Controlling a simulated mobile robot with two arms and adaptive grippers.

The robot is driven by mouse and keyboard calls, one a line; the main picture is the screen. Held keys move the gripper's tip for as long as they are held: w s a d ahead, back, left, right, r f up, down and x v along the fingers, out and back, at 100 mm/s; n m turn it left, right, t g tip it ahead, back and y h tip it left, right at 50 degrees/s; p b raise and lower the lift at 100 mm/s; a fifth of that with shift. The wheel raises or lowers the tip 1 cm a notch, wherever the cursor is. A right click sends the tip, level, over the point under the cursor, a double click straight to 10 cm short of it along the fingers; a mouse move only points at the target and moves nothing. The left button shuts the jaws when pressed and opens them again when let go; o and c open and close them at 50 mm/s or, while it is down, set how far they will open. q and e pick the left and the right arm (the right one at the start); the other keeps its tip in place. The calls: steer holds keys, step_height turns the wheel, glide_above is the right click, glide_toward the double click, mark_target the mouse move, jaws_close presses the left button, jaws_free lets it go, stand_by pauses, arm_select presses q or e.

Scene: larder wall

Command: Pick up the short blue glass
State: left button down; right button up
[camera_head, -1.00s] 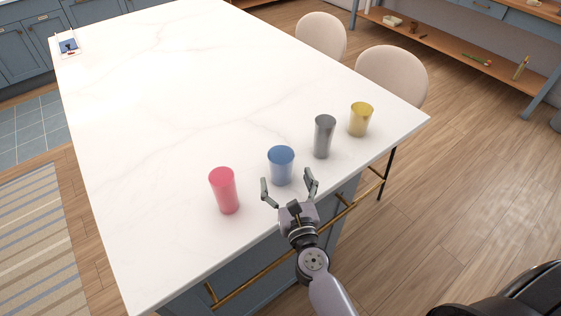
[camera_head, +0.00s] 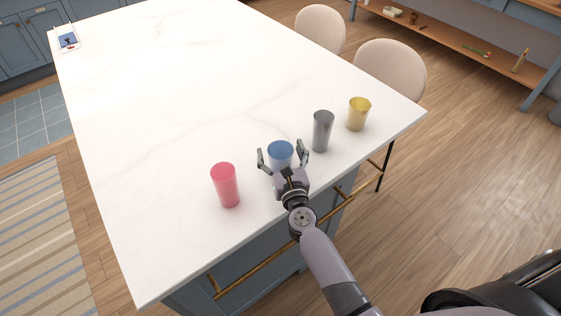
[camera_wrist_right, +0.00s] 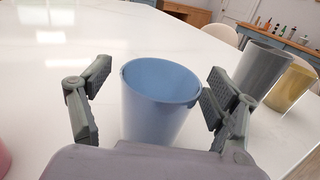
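The short blue glass (camera_head: 281,152) stands upright near the front edge of the white island top, between a pink glass and a grey glass. My right gripper (camera_head: 281,158) is open, with one finger on each side of the blue glass. In the right wrist view the blue glass (camera_wrist_right: 158,100) stands between the two open fingers (camera_wrist_right: 160,105). There is a gap at the left finger; the right finger is very near the glass, and I cannot tell whether it touches. The lower front of the glass is hidden by my gripper. My left gripper is not in view.
The pink glass (camera_head: 226,186) stands to the left. The grey glass (camera_head: 322,131) and the gold glass (camera_head: 358,114) stand to the right, the grey one closer. Two cream chairs (camera_head: 390,68) are at the far right side.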

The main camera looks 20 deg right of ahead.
steer(key=c, duration=1.4)
steer(key=shift+o, duration=0.2)
